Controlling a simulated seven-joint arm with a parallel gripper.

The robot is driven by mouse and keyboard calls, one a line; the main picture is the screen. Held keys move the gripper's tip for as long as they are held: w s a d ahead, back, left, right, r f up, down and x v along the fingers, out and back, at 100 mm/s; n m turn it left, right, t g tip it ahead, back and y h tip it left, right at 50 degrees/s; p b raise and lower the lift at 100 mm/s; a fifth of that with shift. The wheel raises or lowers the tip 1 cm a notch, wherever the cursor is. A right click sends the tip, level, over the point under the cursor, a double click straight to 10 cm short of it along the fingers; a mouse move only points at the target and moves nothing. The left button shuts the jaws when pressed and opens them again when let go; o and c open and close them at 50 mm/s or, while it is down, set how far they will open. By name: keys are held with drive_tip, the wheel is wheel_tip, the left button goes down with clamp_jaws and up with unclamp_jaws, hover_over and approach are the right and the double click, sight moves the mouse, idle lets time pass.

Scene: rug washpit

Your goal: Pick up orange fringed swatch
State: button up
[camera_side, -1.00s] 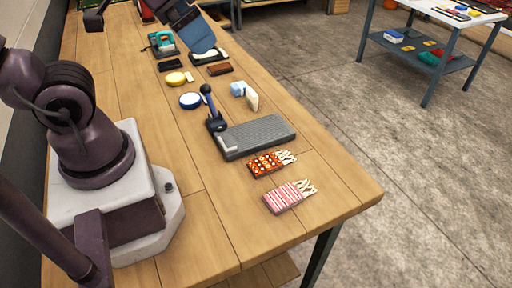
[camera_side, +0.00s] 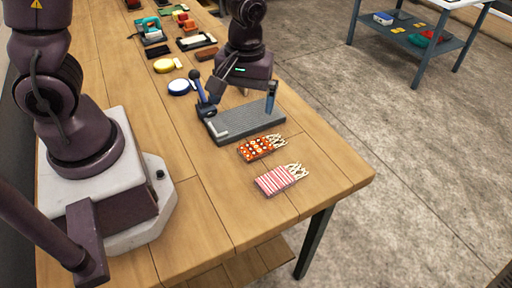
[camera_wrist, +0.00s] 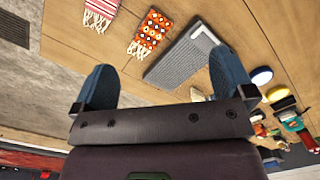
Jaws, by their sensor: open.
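The orange swatch (camera_side: 256,149) has pale and dark spots and a cream fringe on its right end. It lies flat on the wooden table, just in front of the grey ribbed board. In the wrist view the orange swatch (camera_wrist: 152,27) is at the top, beyond and between my fingertips. My gripper (camera_side: 240,104) is open and empty, above the grey board and behind the swatch. Its two blue fingers stand wide apart in the wrist view (camera_wrist: 161,62). Nothing covers the swatch.
A pink-and-white striped fringed swatch (camera_side: 275,181) lies close in front of the orange one. Blue-rimmed and yellow round items sit farther back. The table's front end is clear.

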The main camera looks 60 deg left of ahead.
drive_tip(key=w+f+n, duration=0.3)
drive_tip(key=f+n, duration=0.1)
drive_tip(key=n, duration=0.5)
hover_over(257, 148)
drive_tip(key=shift+t, duration=0.4)
drive_tip(key=f, duration=0.7)
drive_tip(key=shift+d+f, duration=0.15)
drive_tip(key=shift+d, duration=0.2)
drive_tip(key=shift+a+f, duration=0.2)
drive_tip(key=shift+f, duration=1.15)
drive_tip(key=shift+a+f, duration=0.15)
drive_tip(key=shift+f, duration=1.15)
drive_tip(key=c, duration=0.7)
